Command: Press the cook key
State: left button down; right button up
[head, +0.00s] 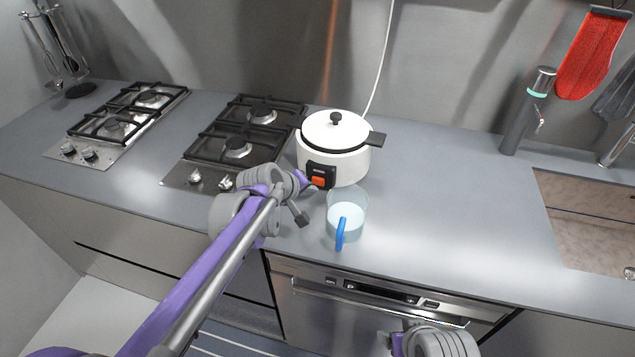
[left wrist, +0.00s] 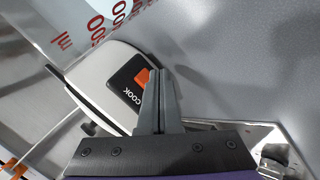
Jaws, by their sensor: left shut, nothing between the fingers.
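A white rice cooker (head: 333,165) with a lid and black knob stands on the counter. Its front has a black panel (head: 318,169) with an orange key (head: 319,182); in the left wrist view the panel is lettered COOK beside the orange key (left wrist: 142,77). My left gripper (head: 309,184) is shut and empty, right at the front of the cooker by the key. In the left wrist view its closed fingertips (left wrist: 157,72) overlap one edge of the key. I cannot tell whether they touch it. Only part of my right arm shows at the bottom of the head view.
A clear measuring jug (head: 346,212) with a blue handle stands close in front of the cooker, near my left gripper. Gas hobs (head: 236,147) lie to the left. The counter between jug and sink is clear.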

pick_arm(q)
jog(key=shift+w, duration=0.15)
dwell(0.3)
jog(key=shift+w+d, duration=0.2)
jog(key=shift+w, duration=0.1)
jog(key=shift+w+d, duration=0.15)
jog(key=shift+w, duration=0.25)
dwell(0.6)
dwell(0.3)
jog(key=shift+s+a, duration=0.35)
jog(key=shift+s, duration=0.5)
jog(key=shift+s+a, duration=0.3)
jog(key=shift+s, duration=0.45)
jog(key=shift+s+a, duration=0.35)
jog(key=shift+s, duration=0.45)
jog(key=shift+s+a, duration=0.3)
jog(key=shift+s, duration=0.45)
